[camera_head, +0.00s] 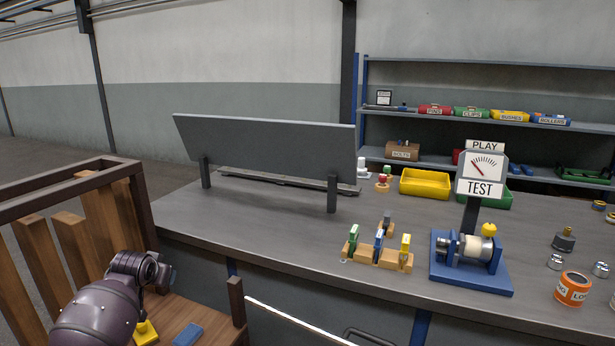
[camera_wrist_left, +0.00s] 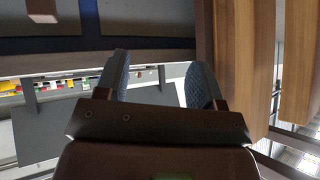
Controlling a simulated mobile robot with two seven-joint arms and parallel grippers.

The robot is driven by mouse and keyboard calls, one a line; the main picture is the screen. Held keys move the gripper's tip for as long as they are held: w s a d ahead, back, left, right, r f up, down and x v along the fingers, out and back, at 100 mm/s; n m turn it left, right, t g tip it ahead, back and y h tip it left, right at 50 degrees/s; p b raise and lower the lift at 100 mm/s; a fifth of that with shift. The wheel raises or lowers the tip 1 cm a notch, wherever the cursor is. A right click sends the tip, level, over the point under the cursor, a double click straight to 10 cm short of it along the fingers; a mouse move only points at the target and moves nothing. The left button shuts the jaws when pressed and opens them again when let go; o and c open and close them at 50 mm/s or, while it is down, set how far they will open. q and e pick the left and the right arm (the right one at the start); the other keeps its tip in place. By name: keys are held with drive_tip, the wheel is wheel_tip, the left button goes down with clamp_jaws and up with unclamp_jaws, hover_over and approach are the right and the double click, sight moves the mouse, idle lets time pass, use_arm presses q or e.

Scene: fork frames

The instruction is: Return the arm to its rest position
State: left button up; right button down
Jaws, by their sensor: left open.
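My left arm (camera_head: 100,318) is at the bottom left of the head view, beside a wooden slatted crate and left of the workbench. Its fingers are not clearly seen there. In the left wrist view my left gripper (camera_wrist_left: 160,80) is open, with two textured blue-grey fingers apart and nothing between them. Wooden slats (camera_wrist_left: 240,60) stand close to the right of the fingers in that view. My right gripper is in neither view.
The workbench (camera_head: 270,240) holds a grey upright panel (camera_head: 265,145), a wooden block with coloured parts (camera_head: 378,258), a blue test stand (camera_head: 470,275) and an orange can (camera_head: 573,289). The slatted crate (camera_head: 60,250) has a yellow piece (camera_head: 146,333) and a blue piece (camera_head: 188,334) inside.

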use_arm(q)
drive_tip(key=s+d+f+m+t+h, duration=0.1)
drive_tip(key=s+d+t, duration=0.1)
drive_tip(key=s+d, duration=0.35)
drive_tip(key=s+d+f+t+h+p, duration=0.1)
drive_tip(key=s+d+f+t, duration=0.1)
drive_tip(key=s, duration=0.7)
drive_tip(key=s+d+f+m+t+h, duration=0.1)
drive_tip(key=s+d, duration=0.3)
drive_tip(key=s, duration=0.3)
drive_tip(key=s+f+n+g, duration=0.1)
drive_tip(key=s+f, duration=0.4)
drive_tip(key=s, duration=0.8)
drive_tip(key=s+f+n+g+y+p, duration=0.1)
drive_tip(key=s+f, duration=0.4)
drive_tip(key=s, duration=0.9)
drive_tip(key=shift+s+d+g, duration=0.25)
drive_tip(key=shift+g, duration=0.35)
